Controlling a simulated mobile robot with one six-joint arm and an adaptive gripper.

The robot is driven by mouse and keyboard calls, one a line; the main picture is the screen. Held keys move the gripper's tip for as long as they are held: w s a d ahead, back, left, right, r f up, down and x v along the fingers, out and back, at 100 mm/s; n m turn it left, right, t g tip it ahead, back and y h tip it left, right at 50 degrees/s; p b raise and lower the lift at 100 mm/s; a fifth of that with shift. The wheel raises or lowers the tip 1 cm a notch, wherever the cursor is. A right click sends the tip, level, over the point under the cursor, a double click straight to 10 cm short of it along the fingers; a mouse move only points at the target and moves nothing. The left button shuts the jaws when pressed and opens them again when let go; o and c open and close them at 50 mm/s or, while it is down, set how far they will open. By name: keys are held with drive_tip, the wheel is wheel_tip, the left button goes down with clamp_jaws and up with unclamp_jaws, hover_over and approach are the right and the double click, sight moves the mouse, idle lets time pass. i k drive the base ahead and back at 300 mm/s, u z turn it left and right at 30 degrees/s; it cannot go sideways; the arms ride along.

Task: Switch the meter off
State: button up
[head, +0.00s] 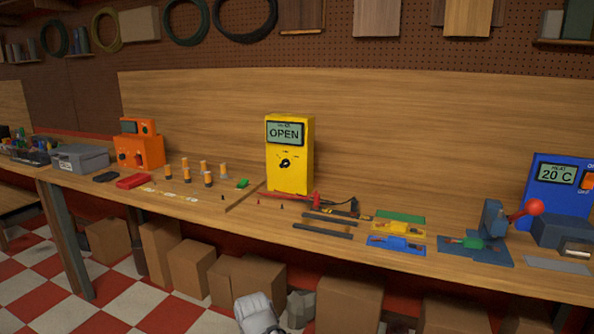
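The yellow meter (289,154) stands upright on the workbench, against the wooden back panel. Its display reads OPEN. A black dial knob (285,163) sits on its front below the display, with small markings around it that are too small to read. Red and black test leads (318,202) lie on the bench in front of it. A light grey part, probably of my arm, shows at the bottom edge, well below and in front of the bench. My gripper's fingers are not in view, and nothing touches the meter.
Left of the meter stand several orange-and-white cylinders (185,171) and an orange device (139,146). To the right lie dark rods (322,230), coloured trays (397,244), a red-knobbed press (493,224) and a blue heater unit (554,190). Cardboard boxes (192,267) sit under the workbench (240,232).

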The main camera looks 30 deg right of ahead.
sight(285, 162)
drive_tip(key=k, duration=1.2)
drive_tip(key=z, duration=0.5)
drive_tip(key=i, duration=1)
drive_tip(key=u, duration=0.1)
